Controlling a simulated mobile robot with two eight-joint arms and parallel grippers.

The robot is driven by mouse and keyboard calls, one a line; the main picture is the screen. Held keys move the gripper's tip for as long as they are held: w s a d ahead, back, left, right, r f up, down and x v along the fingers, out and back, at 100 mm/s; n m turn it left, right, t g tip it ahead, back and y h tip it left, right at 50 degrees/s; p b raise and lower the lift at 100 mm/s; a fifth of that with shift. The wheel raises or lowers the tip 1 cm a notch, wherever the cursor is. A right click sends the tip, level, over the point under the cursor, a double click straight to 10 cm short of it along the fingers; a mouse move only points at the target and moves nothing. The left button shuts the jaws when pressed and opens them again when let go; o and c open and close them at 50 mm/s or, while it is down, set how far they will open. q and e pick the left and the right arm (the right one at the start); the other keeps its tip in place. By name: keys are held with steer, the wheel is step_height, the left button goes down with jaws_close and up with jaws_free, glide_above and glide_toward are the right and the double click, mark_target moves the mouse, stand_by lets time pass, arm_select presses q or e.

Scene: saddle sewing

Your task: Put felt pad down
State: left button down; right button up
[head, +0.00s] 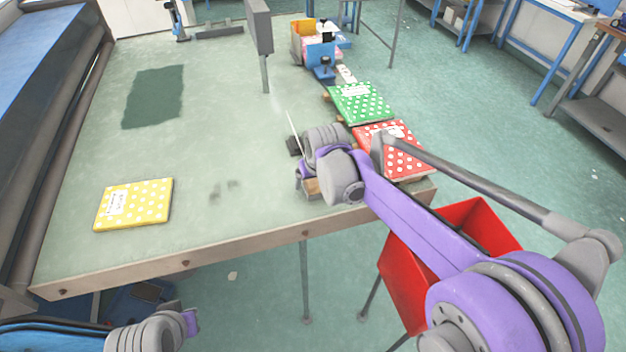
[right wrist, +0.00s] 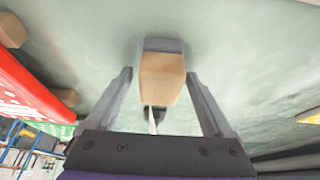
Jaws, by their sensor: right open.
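A tan block with a grey layer on its table side, which looks like the felt pad, sits between the fingers of my right gripper (right wrist: 160,85) in the right wrist view (right wrist: 162,76). The fingers stand apart from it on both sides. In the head view, my right gripper (head: 306,174) is low over the table's near right part, and a bit of the tan block (head: 312,186) shows by it. The grey layer seems to rest on the table. My left gripper (head: 190,322) is at the bottom left, below the table edge; its jaws are not clear.
A red dotted packet (head: 408,160) and a green one (head: 360,102) lie along the right table edge. A yellow packet (head: 134,204) lies front left. A dark green patch (head: 154,96) lies behind it. A red bin (head: 400,285) stands below. The table's middle is mostly clear.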

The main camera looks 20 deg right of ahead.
steer(key=shift+r, duration=0.1)
steer(key=shift+r, duration=0.3)
steer(key=v, duration=1.1)
steer(key=s+d+f, duration=0.1)
steer(key=s+f, duration=0.3)
steer(key=s, duration=0.3)
steer(key=s+f, duration=0.4)
steer(key=s, duration=0.3)
steer(key=s+d+f+t, duration=0.1)
steer(key=s+f, duration=0.3)
steer(key=s, duration=0.3)
steer(key=shift+d+p, duration=0.35)
steer(key=shift+p, duration=0.05)
steer(key=shift+w, duration=0.1)
